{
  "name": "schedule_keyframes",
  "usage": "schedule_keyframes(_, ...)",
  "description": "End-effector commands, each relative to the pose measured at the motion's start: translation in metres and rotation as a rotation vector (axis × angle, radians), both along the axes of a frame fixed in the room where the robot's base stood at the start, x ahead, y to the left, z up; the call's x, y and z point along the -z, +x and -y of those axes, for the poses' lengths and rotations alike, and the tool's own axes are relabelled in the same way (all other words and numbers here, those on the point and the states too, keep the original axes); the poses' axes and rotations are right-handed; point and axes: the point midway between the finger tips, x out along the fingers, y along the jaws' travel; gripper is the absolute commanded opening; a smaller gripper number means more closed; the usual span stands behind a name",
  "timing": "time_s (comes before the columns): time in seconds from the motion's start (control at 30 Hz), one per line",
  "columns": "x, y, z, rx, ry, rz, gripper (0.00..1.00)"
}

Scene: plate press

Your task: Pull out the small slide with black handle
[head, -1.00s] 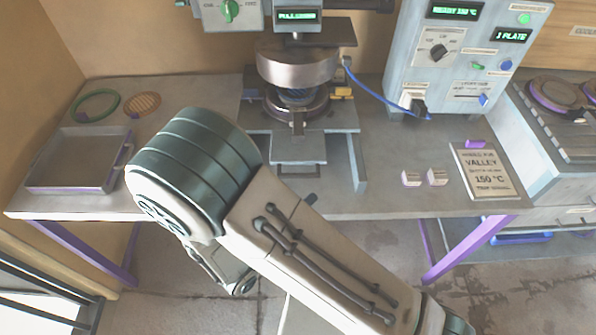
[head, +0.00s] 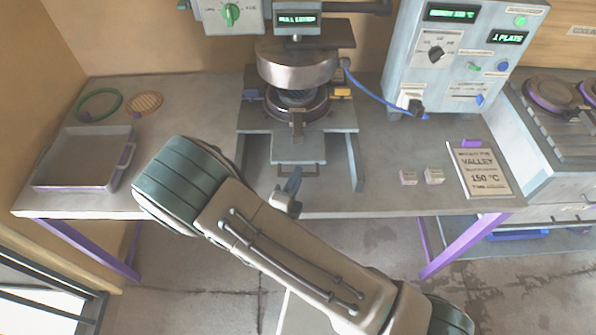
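The press (head: 297,65) stands at the back middle of the table, with a round metal upper block over a round lower plate. Below its front a small light-grey slide (head: 298,150) projects toward me, with a thin dark handle (head: 311,170) at its front edge. My gripper (head: 291,179) is just in front of this handle, near the table's front edge. Its fingers point up toward the slide, and I cannot tell whether they touch the handle. The fingers overlap in this view, so their opening does not show.
A control box (head: 408,65) with a blue cable stands right of the press. A hotplate unit (head: 565,140) stands far right.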

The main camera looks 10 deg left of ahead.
Motion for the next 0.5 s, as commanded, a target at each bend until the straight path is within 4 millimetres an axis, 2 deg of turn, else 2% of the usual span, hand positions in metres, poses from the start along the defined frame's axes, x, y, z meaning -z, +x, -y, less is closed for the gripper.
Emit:
schedule_keyframes(0.2, 0.0, 0.02, 0.003, 0.0, 0.001, -0.001, 0.33)
schedule_keyframes(0.5, 0.0, 0.023, 0.003, 0.0, 0.001, -0.001, 0.33)
